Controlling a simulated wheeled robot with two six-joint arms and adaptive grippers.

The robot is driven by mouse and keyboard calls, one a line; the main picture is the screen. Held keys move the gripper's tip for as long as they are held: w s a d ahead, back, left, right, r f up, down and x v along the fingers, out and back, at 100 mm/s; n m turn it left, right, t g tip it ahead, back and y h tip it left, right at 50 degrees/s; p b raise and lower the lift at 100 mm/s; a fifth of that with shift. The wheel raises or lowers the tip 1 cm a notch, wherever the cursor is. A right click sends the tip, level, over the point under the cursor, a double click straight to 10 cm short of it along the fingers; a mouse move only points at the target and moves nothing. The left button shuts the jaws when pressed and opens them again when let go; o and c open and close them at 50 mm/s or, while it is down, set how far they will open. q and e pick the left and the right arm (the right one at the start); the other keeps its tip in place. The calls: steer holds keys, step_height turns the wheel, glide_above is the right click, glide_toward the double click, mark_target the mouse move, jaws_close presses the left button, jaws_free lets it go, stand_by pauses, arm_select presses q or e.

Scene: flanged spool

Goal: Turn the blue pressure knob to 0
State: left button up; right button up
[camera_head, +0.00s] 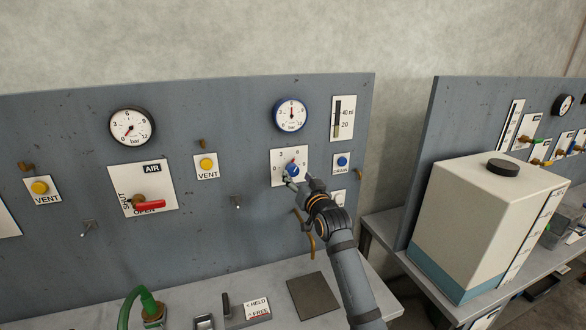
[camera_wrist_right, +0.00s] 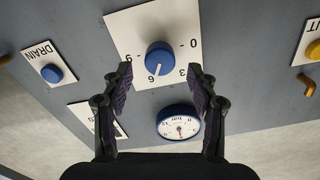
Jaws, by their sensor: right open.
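The blue pressure knob (camera_head: 291,171) sits on a white dial plate (camera_head: 277,176) on the grey panel. In the right wrist view the knob (camera_wrist_right: 159,55) shows plainly, with its white pointer line at or close to the 6. The 0 mark on the plate (camera_wrist_right: 179,20) lies to the right there, upside down. My right gripper (camera_wrist_right: 160,76) is open and empty, its fingers apart on either side below the knob, not visibly touching it. In the head view my right gripper (camera_head: 302,182) partly covers the plate's lower right. My left gripper is not in view.
A blue-rimmed gauge (camera_head: 291,114) is above the knob, its needle about upright. A blue DRAIN button (camera_head: 342,161) is right of it, a yellow VENT button (camera_head: 206,164) left. A red-handled AIR valve (camera_head: 149,204) is farther left.

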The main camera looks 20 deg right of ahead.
mark_target(294, 172)
steer(key=w+p, duration=0.1)
steer(key=w, duration=0.4)
steer(key=shift+a, duration=0.1)
steer(key=shift+c, duration=0.4)
steer(key=c, duration=1.1)
